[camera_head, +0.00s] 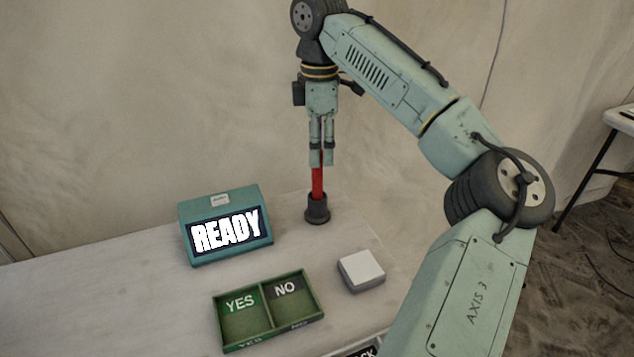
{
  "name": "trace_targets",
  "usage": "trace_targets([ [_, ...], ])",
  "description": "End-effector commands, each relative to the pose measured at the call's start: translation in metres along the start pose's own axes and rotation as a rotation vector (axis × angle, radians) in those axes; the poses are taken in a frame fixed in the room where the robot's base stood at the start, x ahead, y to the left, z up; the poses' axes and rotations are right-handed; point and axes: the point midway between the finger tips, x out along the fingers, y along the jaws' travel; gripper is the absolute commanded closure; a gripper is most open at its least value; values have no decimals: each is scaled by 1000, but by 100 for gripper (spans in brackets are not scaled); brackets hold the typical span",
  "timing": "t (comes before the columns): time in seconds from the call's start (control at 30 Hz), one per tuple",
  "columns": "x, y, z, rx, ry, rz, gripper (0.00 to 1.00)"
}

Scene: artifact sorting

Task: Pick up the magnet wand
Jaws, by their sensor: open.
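The magnet wand (317,184) is a red rod standing upright in a dark round holder (317,212) near the back right of the table. My gripper (322,160) points straight down over it, with its fingers around the wand's upper end. The jaws are open, and the wand's top is partly hidden between the fingers. I cannot tell whether either finger touches it.
A teal display box (226,229) reading READY stands left of the holder. A green tray (310,310) with YES and NO compartments lies in front, both looking empty. A white-topped grey block (361,270) sits to its right. The table's left part is clear.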

Motion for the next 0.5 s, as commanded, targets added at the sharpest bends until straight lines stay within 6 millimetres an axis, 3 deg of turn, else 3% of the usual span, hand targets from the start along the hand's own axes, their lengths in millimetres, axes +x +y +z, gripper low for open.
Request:
trace_targets([
  [0.23,20,-2,-1,0,-2,1,58],
  [0.5,57,-4,-3,0,1,2,58],
])
